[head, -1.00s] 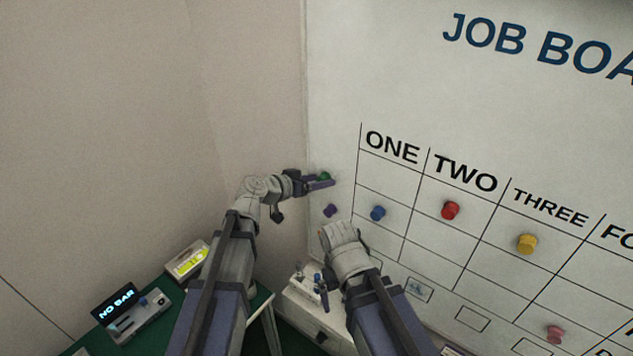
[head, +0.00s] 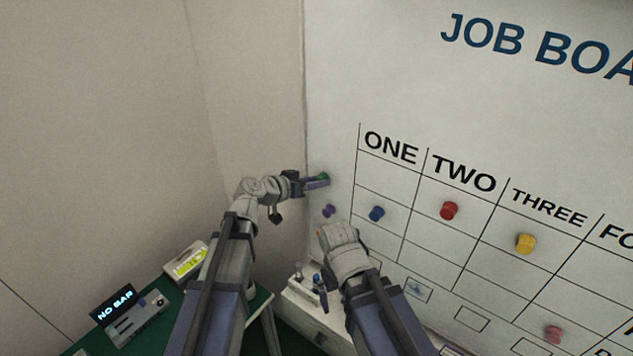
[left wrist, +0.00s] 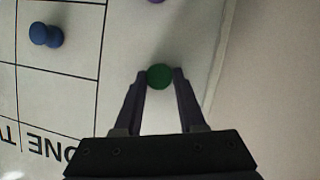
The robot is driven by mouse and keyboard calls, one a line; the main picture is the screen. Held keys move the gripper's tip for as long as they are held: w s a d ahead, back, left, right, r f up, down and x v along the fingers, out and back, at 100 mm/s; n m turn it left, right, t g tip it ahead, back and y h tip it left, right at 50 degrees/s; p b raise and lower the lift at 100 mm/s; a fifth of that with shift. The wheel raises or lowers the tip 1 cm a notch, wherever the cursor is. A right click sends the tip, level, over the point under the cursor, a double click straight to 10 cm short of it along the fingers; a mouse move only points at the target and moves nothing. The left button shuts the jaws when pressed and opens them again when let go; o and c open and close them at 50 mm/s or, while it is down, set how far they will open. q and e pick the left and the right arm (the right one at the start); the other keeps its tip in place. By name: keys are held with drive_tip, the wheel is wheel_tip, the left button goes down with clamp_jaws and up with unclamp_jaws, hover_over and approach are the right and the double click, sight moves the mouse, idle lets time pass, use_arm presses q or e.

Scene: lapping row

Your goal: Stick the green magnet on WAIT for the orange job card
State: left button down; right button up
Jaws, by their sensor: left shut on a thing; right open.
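The green magnet (left wrist: 160,77) sits between the fingertips of my left gripper (left wrist: 162,82) in the left wrist view, and the jaws are shut on it. In the head view the left gripper (head: 318,181) is at the board's left margin, left of the ONE column, with the green magnet (head: 324,176) at its tip. I cannot tell whether the magnet touches the board. The job board (head: 400,80) has columns ONE, TWO, THREE and a cut-off one. My right gripper (head: 322,289) is open and points down, low before the board. The orange job card and the WAIT label cannot be made out.
A purple magnet (head: 328,211) is just below the left gripper. Blue (head: 376,214), red (head: 449,210), yellow (head: 525,243) and pink (head: 553,334) magnets are on the grid. A green table with a NO BAR device (head: 130,315) is at lower left, and a white cabinet (head: 303,303) below the board.

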use_arm(q)
drive_tip(key=shift+s+a, duration=0.15)
drive_tip(key=shift+s+a, duration=0.7)
drive_tip(key=shift+s, duration=0.25)
drive_tip(key=shift+s+a, duration=0.1)
drive_tip(key=shift+s, duration=0.05)
drive_tip(key=s+a, duration=0.1)
drive_tip(key=s, duration=0.1)
drive_tip(key=s+a, duration=0.2)
drive_tip(key=shift+s+a, duration=0.2)
drive_tip(key=shift+s, duration=0.15)
idle(0.5)
